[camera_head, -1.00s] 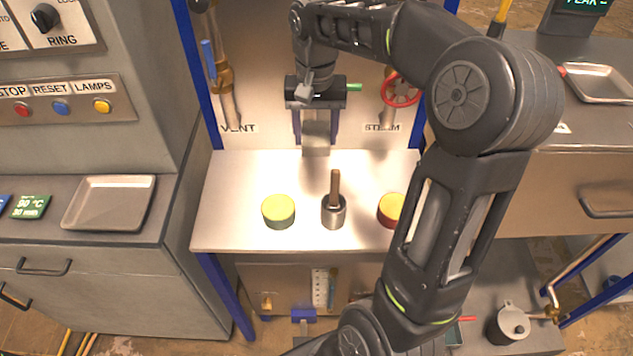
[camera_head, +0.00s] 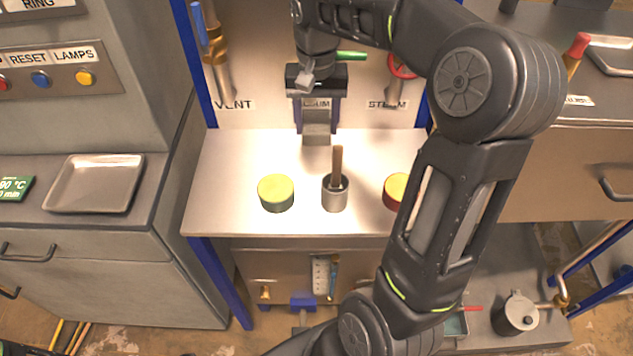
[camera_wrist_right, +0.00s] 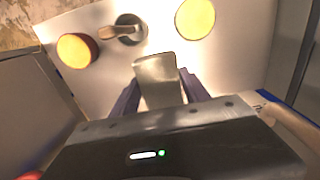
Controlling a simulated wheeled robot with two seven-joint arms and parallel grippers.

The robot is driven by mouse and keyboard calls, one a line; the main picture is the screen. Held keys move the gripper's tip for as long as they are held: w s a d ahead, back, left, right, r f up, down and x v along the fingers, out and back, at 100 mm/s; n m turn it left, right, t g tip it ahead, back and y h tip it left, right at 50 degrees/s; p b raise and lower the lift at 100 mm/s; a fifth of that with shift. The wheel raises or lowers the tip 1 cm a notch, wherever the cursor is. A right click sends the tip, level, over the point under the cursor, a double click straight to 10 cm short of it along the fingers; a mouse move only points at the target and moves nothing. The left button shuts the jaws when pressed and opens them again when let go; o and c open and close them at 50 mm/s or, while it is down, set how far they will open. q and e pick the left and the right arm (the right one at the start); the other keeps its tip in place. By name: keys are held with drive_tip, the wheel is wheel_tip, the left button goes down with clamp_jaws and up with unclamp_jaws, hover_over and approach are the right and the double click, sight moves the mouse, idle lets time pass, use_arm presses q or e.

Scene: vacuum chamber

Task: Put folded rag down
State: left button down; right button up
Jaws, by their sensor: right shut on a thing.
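My right gripper (camera_head: 317,115) is shut on the folded rag (camera_head: 316,135), a small pale grey-beige piece pointing downward. In the head view the rag shows against the back edge of the white bench top (camera_head: 235,165). I cannot tell if it touches the bench. In the right wrist view the rag (camera_wrist_right: 157,72) sits between the purple-blue fingers of the gripper (camera_wrist_right: 160,92), with the bench behind it. My left gripper is not in view.
On the bench stand a yellow-topped green puck (camera_head: 276,193), a metal cup with a wooden-handled tool (camera_head: 335,193) and a yellow-topped red puck (camera_head: 396,190), partly behind my arm. The bench's back-left is clear. A valve pipe (camera_head: 214,55) rises behind.

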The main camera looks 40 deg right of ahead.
drive_tip(key=b, duration=0.3)
hover_over(316, 176)
wheel_tip(316, 176, down, 4)
drive_tip(key=shift+f, duration=0.1)
drive_tip(key=shift+f, duration=3.05)
drive_tip(key=shift+f+p, duration=0.4)
drive_tip(key=shift+f, duration=1.5)
drive_tip(key=o, duration=1.2)
drive_tip(key=shift+r, duration=0.15)
